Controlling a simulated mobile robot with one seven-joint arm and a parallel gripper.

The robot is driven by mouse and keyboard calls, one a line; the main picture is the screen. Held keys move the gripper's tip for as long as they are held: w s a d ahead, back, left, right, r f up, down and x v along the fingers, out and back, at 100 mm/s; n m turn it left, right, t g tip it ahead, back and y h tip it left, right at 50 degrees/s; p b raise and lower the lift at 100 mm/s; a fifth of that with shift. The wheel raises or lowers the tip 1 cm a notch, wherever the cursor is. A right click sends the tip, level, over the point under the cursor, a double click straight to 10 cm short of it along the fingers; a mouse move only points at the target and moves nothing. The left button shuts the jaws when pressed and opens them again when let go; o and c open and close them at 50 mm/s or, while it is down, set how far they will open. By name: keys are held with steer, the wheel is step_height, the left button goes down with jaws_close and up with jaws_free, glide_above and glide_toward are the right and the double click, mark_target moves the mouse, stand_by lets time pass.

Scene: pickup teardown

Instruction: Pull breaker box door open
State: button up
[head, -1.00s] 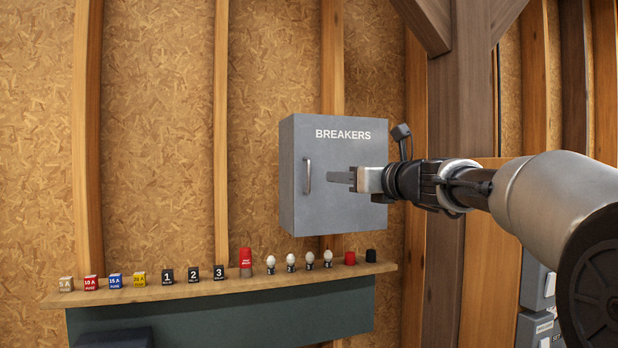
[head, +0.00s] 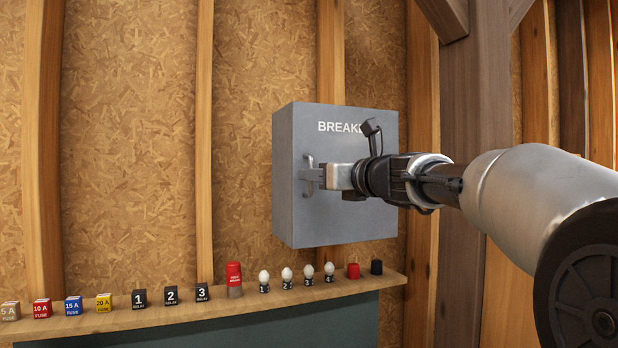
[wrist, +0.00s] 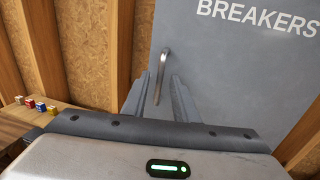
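The grey breaker box (head: 340,225), lettered "BREAKERS", hangs on the wall with its door shut; the lettering also shows in the wrist view (wrist: 258,18). Its vertical metal handle (head: 309,161) is near the left edge of the door. In the wrist view the handle (wrist: 163,62) stands between the two fingers of my gripper (wrist: 160,92). My gripper (head: 311,178) is at the handle in the head view, its fingers apart, one on each side. Whether either finger touches the handle, I cannot tell.
A wooden shelf (head: 190,315) runs below the box. It holds several coloured fuse blocks (head: 73,305), black numbered relays (head: 171,295), a red cylinder (head: 234,278), small white bulbs (head: 287,276), and red and black caps. A wooden post (head: 470,200) stands to the right.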

steer(key=shift+c, duration=0.4)
jaws_close()
steer(key=shift+r, duration=0.1)
stand_by(1.1)
